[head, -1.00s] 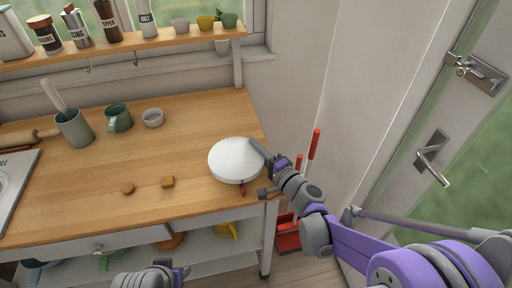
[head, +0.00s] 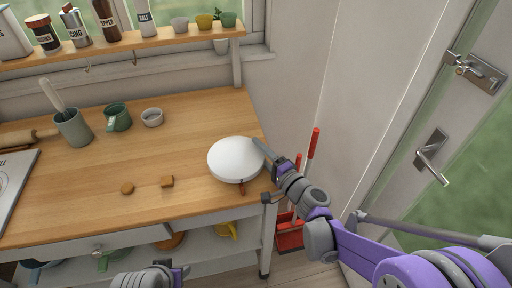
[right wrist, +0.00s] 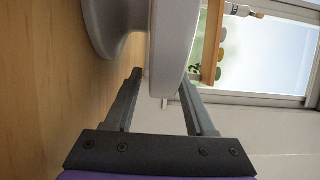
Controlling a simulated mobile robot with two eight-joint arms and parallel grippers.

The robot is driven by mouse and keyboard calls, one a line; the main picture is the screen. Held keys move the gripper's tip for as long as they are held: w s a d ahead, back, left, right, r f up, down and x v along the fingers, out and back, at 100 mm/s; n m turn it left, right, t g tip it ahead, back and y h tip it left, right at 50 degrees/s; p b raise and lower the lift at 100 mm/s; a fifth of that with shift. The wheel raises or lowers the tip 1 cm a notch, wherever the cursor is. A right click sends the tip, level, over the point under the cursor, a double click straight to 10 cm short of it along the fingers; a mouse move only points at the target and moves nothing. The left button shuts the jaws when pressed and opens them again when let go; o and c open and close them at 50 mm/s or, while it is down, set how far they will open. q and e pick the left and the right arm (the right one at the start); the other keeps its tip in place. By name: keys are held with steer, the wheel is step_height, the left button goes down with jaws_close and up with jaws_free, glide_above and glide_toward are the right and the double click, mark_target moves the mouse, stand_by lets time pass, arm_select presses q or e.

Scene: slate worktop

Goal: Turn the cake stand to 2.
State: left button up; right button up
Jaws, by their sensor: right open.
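The cake stand (head: 236,160) is a round white plate near the right end of the wooden worktop. A small dark reddish piece (head: 242,187) shows below its front rim. No number is readable. My right gripper (head: 259,146) is at the stand's right edge. In the right wrist view its fingers (right wrist: 163,82) are open, one on each side of the white plate's rim (right wrist: 173,45); I cannot tell whether either touches it. My left gripper (head: 178,275) is at the bottom edge, in front of the worktop, and its fingers are unclear.
A utensil pot (head: 73,127), green mug (head: 118,117) and small bowl (head: 152,117) stand farther back. A wall (head: 305,60) and red-handled tools (head: 313,143) are to the right.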

steer(key=v, duration=0.9)
